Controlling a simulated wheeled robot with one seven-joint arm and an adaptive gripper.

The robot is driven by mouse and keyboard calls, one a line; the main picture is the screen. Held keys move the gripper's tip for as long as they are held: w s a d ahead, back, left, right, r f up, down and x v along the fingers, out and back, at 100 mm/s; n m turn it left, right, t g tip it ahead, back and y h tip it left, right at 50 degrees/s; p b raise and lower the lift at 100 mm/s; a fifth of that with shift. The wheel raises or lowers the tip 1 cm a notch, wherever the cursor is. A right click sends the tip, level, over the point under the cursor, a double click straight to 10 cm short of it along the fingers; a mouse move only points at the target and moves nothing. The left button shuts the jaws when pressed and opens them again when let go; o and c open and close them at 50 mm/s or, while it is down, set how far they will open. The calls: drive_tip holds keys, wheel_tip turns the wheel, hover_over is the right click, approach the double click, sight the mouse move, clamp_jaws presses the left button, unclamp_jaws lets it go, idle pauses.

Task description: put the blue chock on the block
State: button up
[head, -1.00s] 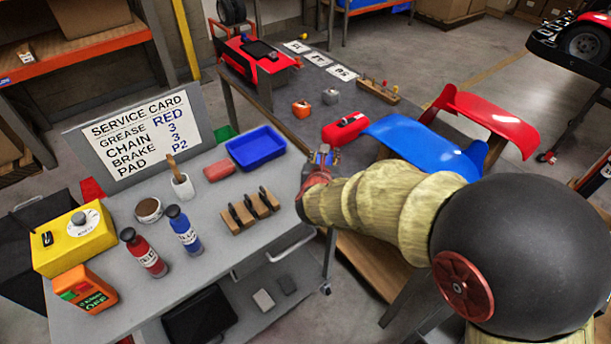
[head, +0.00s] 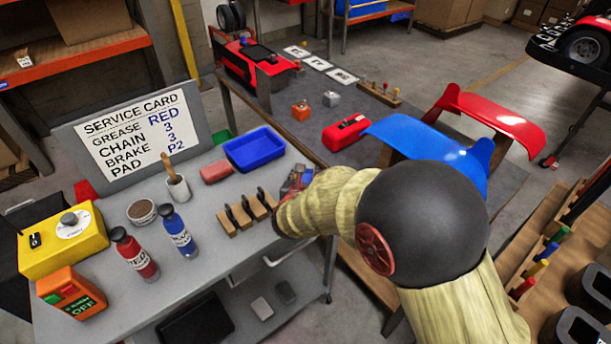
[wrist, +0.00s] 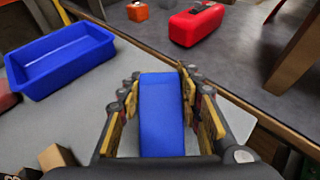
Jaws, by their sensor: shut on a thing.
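The blue chock (wrist: 162,115) is between the fingers of my gripper (wrist: 161,95) in the wrist view, and the gripper is shut on it. In the head view my gripper (head: 294,182) is over the right edge of the grey cart top, largely hidden by my arm; the chock cannot be made out there. A pinkish-red block (head: 216,171) lies on the cart beside the blue tray. A wooden block with dark upright pieces (head: 250,213) stands on the cart, left of my gripper. I cannot tell which block the task names.
The blue tray (head: 254,150) is at the cart's back edge and also shows in the wrist view (wrist: 60,61). Red and blue bottles (head: 178,231) stand further left. A red case (head: 346,133) and curved panels (head: 432,145) are on the dark table behind. Bare cart top lies around the blocks.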

drive_tip(key=o, duration=1.2)
drive_tip(key=shift+f, duration=0.1)
